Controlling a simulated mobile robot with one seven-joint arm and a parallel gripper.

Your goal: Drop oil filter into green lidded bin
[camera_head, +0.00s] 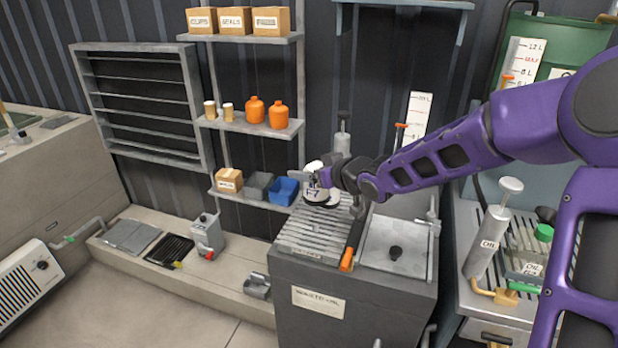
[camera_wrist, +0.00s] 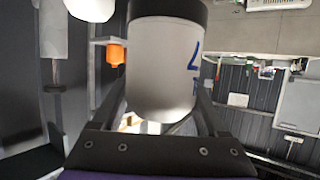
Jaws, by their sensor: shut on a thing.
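The oil filter is a white cylinder with a dark end and blue marking, seen in the head view (camera_head: 313,191) over the slatted drain rack. My gripper (camera_head: 322,180) is shut around its side. In the wrist view the filter (camera_wrist: 165,65) fills the middle between the two fingers of my gripper (camera_wrist: 160,108). I cannot tell whether the filter touches the rack or is just above it.
The slatted rack (camera_head: 300,240) tops a grey labelled cabinet (camera_head: 335,312), beside a grey lid panel (camera_head: 393,262). A blue bin (camera_head: 284,192) and a cardboard box (camera_head: 229,181) stand on the low shelf behind left. An oil bench (camera_head: 500,300) is at right. Floor at lower left is clear.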

